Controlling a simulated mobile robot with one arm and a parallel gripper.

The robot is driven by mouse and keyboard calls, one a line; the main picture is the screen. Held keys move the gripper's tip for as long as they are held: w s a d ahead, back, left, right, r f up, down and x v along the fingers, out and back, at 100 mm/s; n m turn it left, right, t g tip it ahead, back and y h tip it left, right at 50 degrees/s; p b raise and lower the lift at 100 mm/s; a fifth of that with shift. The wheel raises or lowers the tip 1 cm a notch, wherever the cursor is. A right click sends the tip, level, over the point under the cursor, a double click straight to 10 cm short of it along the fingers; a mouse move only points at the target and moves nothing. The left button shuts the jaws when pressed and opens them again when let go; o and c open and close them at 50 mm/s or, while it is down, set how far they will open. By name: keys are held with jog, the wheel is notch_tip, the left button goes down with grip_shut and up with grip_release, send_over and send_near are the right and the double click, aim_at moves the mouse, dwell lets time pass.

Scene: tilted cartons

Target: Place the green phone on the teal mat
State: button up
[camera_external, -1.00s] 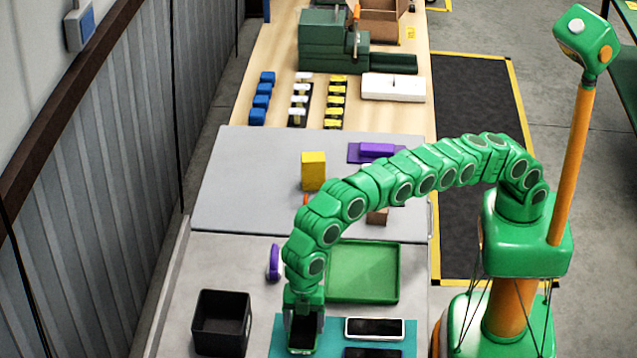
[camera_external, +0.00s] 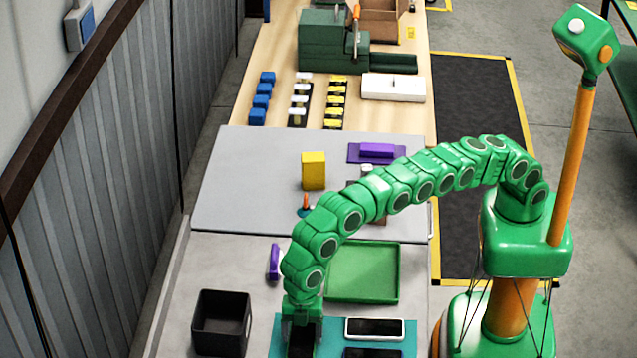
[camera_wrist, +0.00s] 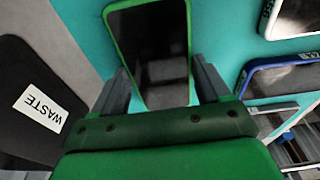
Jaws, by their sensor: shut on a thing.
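The green phone (camera_wrist: 150,45) has a green frame and a dark screen. In the wrist view it is between the two fingers of my gripper (camera_wrist: 160,78), which is shut on it. The teal mat (camera_wrist: 225,30) shows behind the phone on both sides. In the external view my gripper (camera_external: 302,344) points down over the left part of the teal mat (camera_external: 333,338). The mat's lower edge is cut off there. I cannot tell whether the phone touches the mat.
A white-framed phone (camera_external: 374,328) and a blue-framed phone (camera_wrist: 285,77) lie on the mat's right part. A black bin (camera_external: 222,322) stands to the left; its label reads WASTE in the wrist view. A green tray (camera_external: 362,272) and a purple object (camera_external: 273,262) are behind.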

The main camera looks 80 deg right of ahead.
aim_at(302, 337)
jog(key=o, duration=1.3)
jog(key=shift+c, duration=0.2)
notch_tip(302, 337, up, 12)
jog(key=d, duration=0.1)
jog(key=shift+d, duration=0.35)
